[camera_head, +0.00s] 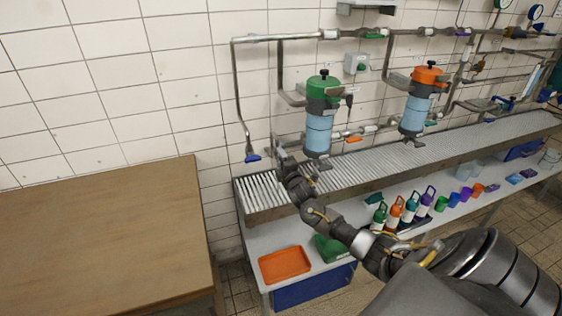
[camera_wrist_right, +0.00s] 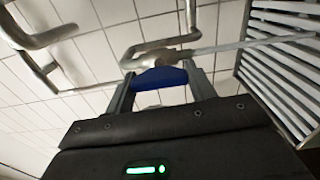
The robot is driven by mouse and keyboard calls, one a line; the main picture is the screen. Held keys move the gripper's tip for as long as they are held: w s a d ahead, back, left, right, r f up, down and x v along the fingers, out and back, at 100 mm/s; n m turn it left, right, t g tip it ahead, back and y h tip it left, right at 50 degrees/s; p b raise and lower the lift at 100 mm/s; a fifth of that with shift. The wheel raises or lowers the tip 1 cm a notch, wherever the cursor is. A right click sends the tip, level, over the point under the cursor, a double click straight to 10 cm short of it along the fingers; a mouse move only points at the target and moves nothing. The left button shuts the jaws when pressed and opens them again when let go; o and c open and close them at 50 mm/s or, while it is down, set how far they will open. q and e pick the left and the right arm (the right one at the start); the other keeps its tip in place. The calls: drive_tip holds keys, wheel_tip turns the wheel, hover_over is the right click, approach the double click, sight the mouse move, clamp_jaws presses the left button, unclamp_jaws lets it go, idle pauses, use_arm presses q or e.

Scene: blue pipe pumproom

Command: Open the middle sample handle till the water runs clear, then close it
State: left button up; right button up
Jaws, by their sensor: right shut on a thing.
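My right gripper (camera_head: 280,151) reaches the pipework at the left end of the slatted drain trough. In the right wrist view, its two fingers (camera_wrist_right: 160,88) are shut on a blue handle (camera_wrist_right: 160,77) below a metal valve body (camera_wrist_right: 158,59). In the head view I cannot make out this held handle; the gripper covers that spot. Another blue handle (camera_head: 252,158) hangs at the end of the left down-pipe, just left of the gripper. An orange handle (camera_head: 354,139) is on the pipe to the right. I cannot make out any running water. My left gripper is out of view.
A green-topped filter (camera_head: 322,115) stands close right of my gripper, an orange-topped one (camera_head: 420,100) farther right. The trough (camera_head: 262,214) runs below. An orange tray (camera_head: 284,265) and several bottles (camera_head: 408,210) are on the lower shelf. A wooden table (camera_head: 100,240) is left.

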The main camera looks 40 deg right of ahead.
drive_tip(key=o, duration=1)
drive_tip(key=b+v, duration=0.1)
drive_tip(key=v, duration=0.9)
drive_tip(key=shift+s+a, duration=0.15)
drive_tip(key=shift+s, duration=0.2)
